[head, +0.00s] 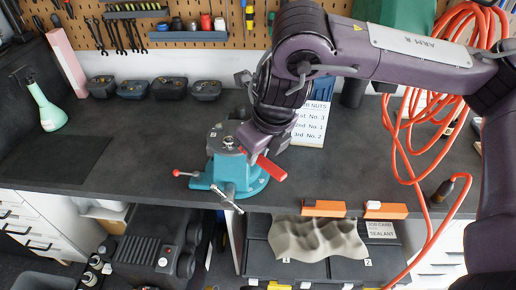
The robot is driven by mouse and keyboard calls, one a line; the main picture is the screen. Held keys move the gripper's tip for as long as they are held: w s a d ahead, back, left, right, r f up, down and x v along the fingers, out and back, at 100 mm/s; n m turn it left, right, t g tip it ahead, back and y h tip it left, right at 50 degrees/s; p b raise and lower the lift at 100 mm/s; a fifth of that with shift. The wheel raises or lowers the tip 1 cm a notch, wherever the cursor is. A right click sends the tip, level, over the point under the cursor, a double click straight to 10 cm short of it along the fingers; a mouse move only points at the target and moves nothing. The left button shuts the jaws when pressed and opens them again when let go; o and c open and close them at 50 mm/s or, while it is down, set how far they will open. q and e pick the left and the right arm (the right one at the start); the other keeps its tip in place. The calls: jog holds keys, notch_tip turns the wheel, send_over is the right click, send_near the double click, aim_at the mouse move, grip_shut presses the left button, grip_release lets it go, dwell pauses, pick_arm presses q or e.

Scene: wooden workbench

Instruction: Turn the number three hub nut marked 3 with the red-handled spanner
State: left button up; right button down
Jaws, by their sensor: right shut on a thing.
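My right gripper (254,146) reaches down from the right arm over the teal vise (212,180). It is shut on the red-handled spanner, whose red handle (270,168) sticks out to the lower right below the gripper. The spanner's head is hidden or too small to make out. A metal hub part with nuts (228,143) sits on top of the vise, just left of the gripper. The number marks on the nuts cannot be read, so I cannot tell which is number three or whether the spanner touches it. My left gripper is not in view.
A card (309,123) listing hub nuts, first No. 3, stands behind the arm. Dark cases (167,88) line the back and a green spray bottle (46,108) stands at left. An orange hose (408,130) hangs at right. The bench left of the vise is clear.

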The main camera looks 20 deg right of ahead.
jog(key=shift+f+b, duration=0.45)
jog(key=shift+f, duration=0.25)
dwell(0.6)
jog(key=shift+s+a+r+m+p, duration=0.2)
jog(key=shift+a+m+p, duration=0.15)
jog(key=shift+p, duration=0.3)
jog(key=shift+s+a+f+m+h+p, duration=0.2)
jog(key=shift+a+m+h+p, duration=0.1)
jog(key=shift+a+m+p, duration=0.35)
jog(key=shift+d, duration=0.1)
jog(key=a+m+p, duration=0.2)
jog(key=shift+s+f+m+h, duration=0.1)
jog(key=shift+m+h, duration=0.2)
jog(key=shift+h, duration=0.1)
